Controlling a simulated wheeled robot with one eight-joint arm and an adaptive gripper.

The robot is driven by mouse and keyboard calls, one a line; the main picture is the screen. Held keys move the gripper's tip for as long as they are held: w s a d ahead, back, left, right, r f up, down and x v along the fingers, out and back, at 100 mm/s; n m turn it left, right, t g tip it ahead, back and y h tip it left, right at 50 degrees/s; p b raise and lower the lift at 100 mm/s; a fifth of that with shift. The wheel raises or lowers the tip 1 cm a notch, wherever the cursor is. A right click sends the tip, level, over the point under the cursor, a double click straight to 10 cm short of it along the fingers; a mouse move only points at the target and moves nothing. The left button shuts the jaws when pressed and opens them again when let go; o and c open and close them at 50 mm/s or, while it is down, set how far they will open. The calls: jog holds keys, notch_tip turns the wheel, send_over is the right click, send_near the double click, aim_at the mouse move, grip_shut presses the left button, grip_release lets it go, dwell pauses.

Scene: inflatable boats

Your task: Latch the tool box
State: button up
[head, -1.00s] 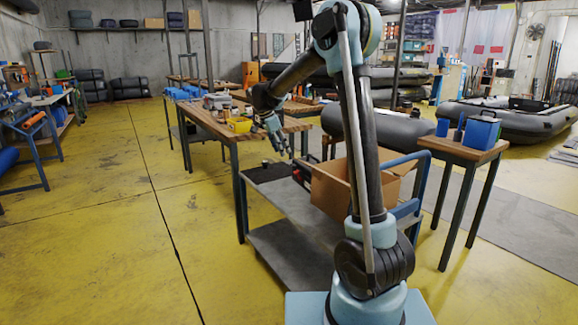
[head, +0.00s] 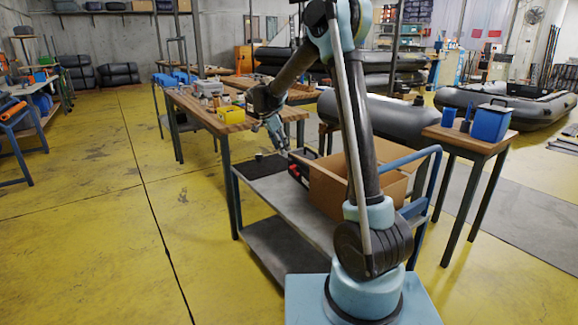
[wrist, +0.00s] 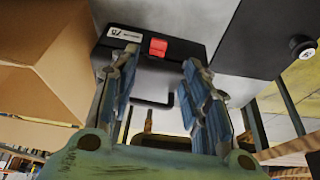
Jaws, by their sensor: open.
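The tool box (head: 299,171) is a small dark box with red on it, beside the cardboard box on the grey cart. In the wrist view its black edge carries a white label and a red latch (wrist: 158,47), with a black handle (wrist: 150,101) near it. I cannot tell whether the latch is fastened. My gripper (wrist: 160,60) is open and empty; its two blue-grey fingers stand either side of the latch in the picture, with no clear contact. In the head view my gripper (head: 280,145) hangs just above and left of the tool box.
The open cardboard box (head: 330,190) stands close against the tool box on the cart (head: 285,199). A small dark cup (wrist: 302,47) is near the cart's other end. A wooden workbench (head: 197,110) lies behind, and a small table (head: 462,138) with a blue container (head: 490,122) to the right.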

aim_at(291, 167)
jog(key=x, duration=1)
jog(key=shift+d+f, duration=0.1)
jog(key=shift+f, duration=0.2)
jog(key=shift+s, duration=0.1)
grip_shut()
